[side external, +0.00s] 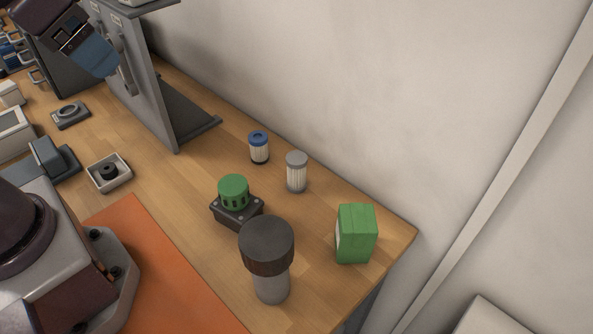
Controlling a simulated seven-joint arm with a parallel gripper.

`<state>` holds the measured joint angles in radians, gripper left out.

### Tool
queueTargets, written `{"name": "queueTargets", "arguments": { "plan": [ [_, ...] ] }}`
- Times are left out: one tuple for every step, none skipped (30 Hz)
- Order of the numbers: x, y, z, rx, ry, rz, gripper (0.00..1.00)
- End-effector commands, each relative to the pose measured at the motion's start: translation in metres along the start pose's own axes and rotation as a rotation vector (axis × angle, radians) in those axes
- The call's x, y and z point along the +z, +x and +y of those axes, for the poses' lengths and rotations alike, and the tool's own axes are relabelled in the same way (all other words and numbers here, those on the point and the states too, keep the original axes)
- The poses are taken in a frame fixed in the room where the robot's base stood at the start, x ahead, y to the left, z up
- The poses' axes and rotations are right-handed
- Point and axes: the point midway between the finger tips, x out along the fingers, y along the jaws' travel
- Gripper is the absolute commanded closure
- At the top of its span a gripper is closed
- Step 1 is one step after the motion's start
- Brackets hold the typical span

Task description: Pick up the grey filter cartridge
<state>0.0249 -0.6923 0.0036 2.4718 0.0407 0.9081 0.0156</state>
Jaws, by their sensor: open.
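The grey filter cartridge (297,172) stands upright on the wooden bench near the wall. It has a grey cap and a pale ribbed body. A similar cartridge with a blue cap (259,148) stands just behind it to the left, a small gap apart. My gripper (124,60) is at the top left, in front of the grey metal stand and well away from the cartridges. Its grey fingers look spread apart, with nothing seen between them. The fingers blend with the grey stand behind.
A green-capped dark unit (236,203), a dark-topped grey cylinder (268,262) and a green box (356,233) stand near the grey cartridge. The grey stand (165,100) rises at the back left. A small tray (109,173) and an orange mat (150,275) lie left.

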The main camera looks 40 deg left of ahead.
Motion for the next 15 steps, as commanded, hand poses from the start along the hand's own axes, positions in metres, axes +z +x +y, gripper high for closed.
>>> {"name": "queueTargets", "arguments": {
  "plan": [
    [-0.006,0.006,0.000,-0.012,0.052,-0.038,0.27],
    [-0.009,0.010,0.000,-0.023,0.092,-0.064,0.27],
    [-0.015,0.016,0.000,-0.040,0.153,-0.100,0.27],
    [-0.021,0.022,0.000,-0.055,0.204,-0.130,0.27],
    [-0.026,0.028,0.000,-0.071,0.259,-0.161,0.27],
    [-0.034,0.037,0.001,-0.093,0.334,-0.202,0.27],
    [-0.039,0.043,0.002,-0.111,0.393,-0.233,0.27],
    [-0.045,0.051,0.003,-0.128,0.451,-0.261,0.27],
    [-0.052,0.061,0.005,-0.151,0.530,-0.299,0.27],
    [-0.058,0.069,0.007,-0.169,0.587,-0.327,0.27],
    [-0.062,0.077,0.010,-0.187,0.649,-0.355,0.27],
    [-0.069,0.089,0.013,-0.212,0.729,-0.391,0.27],
    [-0.074,0.098,0.017,-0.231,0.790,-0.417,0.27],
    [-0.079,0.107,0.020,-0.251,0.850,-0.443,0.27],
    [-0.085,0.120,0.025,-0.277,0.933,-0.478,0.27]
  ]
}}
